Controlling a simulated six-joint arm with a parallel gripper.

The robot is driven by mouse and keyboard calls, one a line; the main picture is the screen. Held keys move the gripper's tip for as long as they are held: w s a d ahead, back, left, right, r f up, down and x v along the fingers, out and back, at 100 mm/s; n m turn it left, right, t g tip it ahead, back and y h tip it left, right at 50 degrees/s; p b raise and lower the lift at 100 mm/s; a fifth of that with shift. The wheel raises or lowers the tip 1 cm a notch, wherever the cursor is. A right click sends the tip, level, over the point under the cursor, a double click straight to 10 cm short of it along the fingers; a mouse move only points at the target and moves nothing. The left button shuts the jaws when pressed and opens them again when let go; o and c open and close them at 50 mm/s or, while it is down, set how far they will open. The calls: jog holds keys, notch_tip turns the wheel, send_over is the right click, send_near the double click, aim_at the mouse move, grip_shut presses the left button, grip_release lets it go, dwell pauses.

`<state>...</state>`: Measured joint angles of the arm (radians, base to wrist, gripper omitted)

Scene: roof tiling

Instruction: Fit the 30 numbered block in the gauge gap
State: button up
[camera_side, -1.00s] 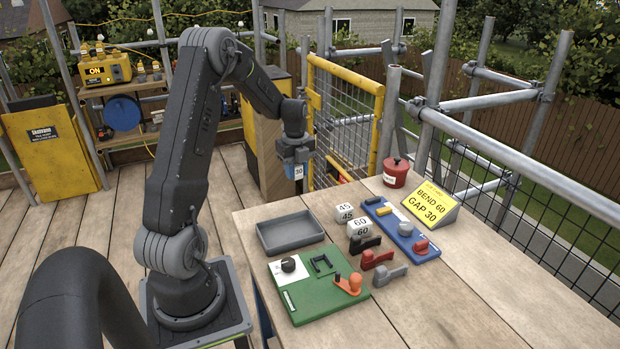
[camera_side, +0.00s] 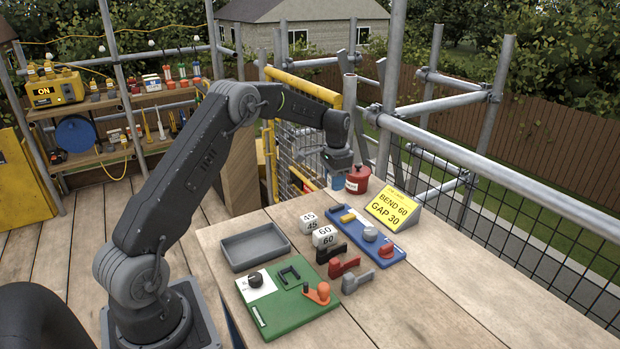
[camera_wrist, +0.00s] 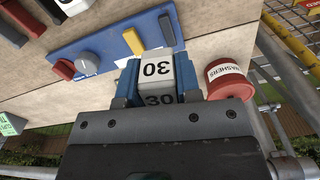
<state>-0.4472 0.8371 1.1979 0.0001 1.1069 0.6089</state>
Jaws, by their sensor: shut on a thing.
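My gripper (camera_wrist: 157,88) is shut on the white 30 block (camera_wrist: 157,70), with one blue finger pad on each side of it. The block's 30 shows on two faces in the wrist view. The blue gauge board (camera_side: 389,255) lies to the front, carrying a yellow piece (camera_side: 347,218), a grey knob (camera_side: 370,234) and a red knob (camera_side: 386,250).
The red tin (camera_side: 358,172) stands close beside the held block. White 45 (camera_side: 308,219) and 60 (camera_side: 324,231) blocks, black, red and grey handled pieces, a green board (camera_side: 280,318) and an empty grey tray (camera_side: 226,256) share the table. A yellow sign (camera_side: 397,207) reads BEND 60, GAP 30.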

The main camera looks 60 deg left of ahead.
aim_at(342, 211)
jog(key=shift+n, duration=0.9)
jog(key=shift+w+d+f, duration=0.3)
jog(key=shift+d+f, duration=0.05)
jog(key=shift+f, duration=0.95)
jog(key=shift+w+d+f, duration=0.3)
jog(key=shift+f, duration=1.05)
jog(key=shift+w+d+f, duration=0.3)
jog(key=shift+d+f, duration=0.05)
jog(key=shift+f, duration=0.95)
jog(key=shift+s+d+f, duration=0.15)
jog(key=shift+f, duration=0.95)
jog(key=o, duration=0.7)
jog(key=shift+o, duration=0.8)
jog(key=shift+r, duration=1.05)
jog(key=shift+o, duration=0.6)
jog(key=shift+r, duration=2.65)
